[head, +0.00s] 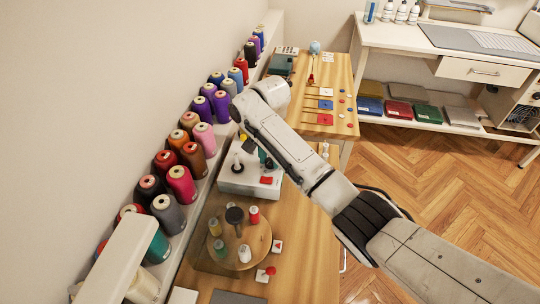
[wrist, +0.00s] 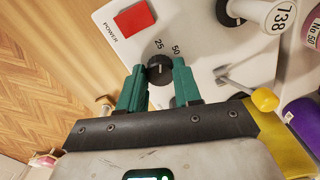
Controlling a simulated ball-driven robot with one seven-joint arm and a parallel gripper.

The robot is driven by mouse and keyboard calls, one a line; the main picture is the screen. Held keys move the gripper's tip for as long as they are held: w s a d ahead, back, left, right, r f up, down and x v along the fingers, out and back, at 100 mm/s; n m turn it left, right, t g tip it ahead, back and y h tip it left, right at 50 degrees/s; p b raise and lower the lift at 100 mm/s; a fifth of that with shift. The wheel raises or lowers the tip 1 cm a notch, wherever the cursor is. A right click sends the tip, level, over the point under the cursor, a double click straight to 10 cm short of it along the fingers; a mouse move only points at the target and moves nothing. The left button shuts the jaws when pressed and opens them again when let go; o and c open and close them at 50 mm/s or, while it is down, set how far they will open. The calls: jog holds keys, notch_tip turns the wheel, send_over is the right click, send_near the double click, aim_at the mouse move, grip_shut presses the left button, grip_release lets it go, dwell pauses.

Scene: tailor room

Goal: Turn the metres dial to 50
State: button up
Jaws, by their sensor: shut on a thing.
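The metres dial is a small black knob (wrist: 160,70) on a white machine panel (wrist: 205,48) in the wrist view. The printed marks 25 and 50 stand beside it. My gripper (wrist: 159,82) has its green fingers on either side of the knob, shut on it. I cannot tell exactly which mark the knob's pointer faces. In the head view the white machine (head: 236,181) stands on the wooden bench, and my arm hides the dial and most of my gripper.
A spool marked 738 (wrist: 279,17) and a purple spool (wrist: 303,117) are close by. In the head view, a round wooden stand (head: 258,240) carries small spools, and thread cones (head: 181,184) line the wall shelf.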

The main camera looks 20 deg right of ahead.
aim_at(270, 160)
jog(key=m+p, duration=0.3)
jog(key=shift+r+m, duration=0.1)
jog(key=shift+m, duration=0.2)
jog(key=shift+m+p, duration=0.9)
jog(key=shift+m, duration=1.1)
jog(key=o, duration=1)
jog(key=shift+o, duration=0.2)
notch_tip(270, 160, up, 11)
jog(key=shift+f+b, duration=0.2)
jog(key=shift+b, duration=0.15)
